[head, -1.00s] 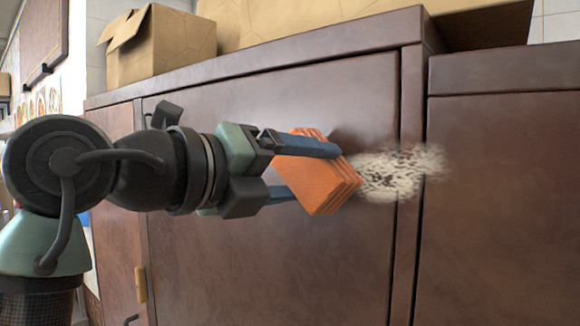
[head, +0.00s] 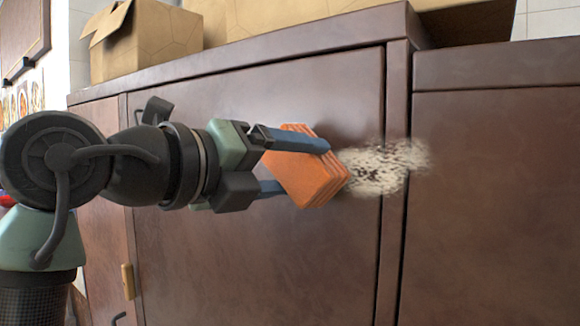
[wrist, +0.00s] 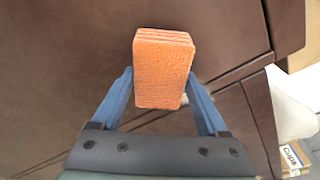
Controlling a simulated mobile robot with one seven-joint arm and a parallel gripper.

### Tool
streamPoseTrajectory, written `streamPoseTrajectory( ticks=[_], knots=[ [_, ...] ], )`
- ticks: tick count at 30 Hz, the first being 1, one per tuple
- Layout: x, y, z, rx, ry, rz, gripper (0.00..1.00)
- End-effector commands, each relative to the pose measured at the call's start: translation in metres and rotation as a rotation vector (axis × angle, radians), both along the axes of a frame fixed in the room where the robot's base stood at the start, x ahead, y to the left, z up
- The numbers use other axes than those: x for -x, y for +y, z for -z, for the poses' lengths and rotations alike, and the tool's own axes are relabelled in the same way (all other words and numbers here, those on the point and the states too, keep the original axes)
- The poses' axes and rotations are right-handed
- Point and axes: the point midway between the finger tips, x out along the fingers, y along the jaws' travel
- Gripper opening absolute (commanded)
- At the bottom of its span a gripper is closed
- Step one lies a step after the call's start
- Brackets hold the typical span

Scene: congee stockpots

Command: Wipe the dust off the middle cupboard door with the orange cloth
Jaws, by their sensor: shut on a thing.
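The folded orange cloth (head: 308,175) is a thick block of layers, held between the two blue fingers of my gripper (head: 311,168). In the wrist view the cloth (wrist: 162,70) also sits between the fingers. The middle cupboard door (head: 260,260) is brown, and the cloth is in front of its upper right part; I cannot tell if it touches. A pale, speckled dust patch (head: 385,168) lies just right of the cloth. It spans the door's right edge and the upright beside it. Its left end is partly hidden by the cloth.
Another brown cupboard door (head: 490,210) stands to the right, past the upright. A narrow door with a brass-coloured handle (head: 128,281) is at left. Cardboard boxes (head: 145,45) stand on the cupboard top. A box marked "Cups" (wrist: 295,158) shows low right in the wrist view.

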Motion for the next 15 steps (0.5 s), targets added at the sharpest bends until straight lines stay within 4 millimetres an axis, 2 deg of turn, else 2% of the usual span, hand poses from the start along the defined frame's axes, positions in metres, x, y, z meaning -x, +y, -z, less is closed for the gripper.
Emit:
streamPoseTrajectory(
  ticks=[15],
  knots=[
    [-0.0088,-0.0064,-0.0005,0.0,-0.001,-0.001,0.32]
  ],
)
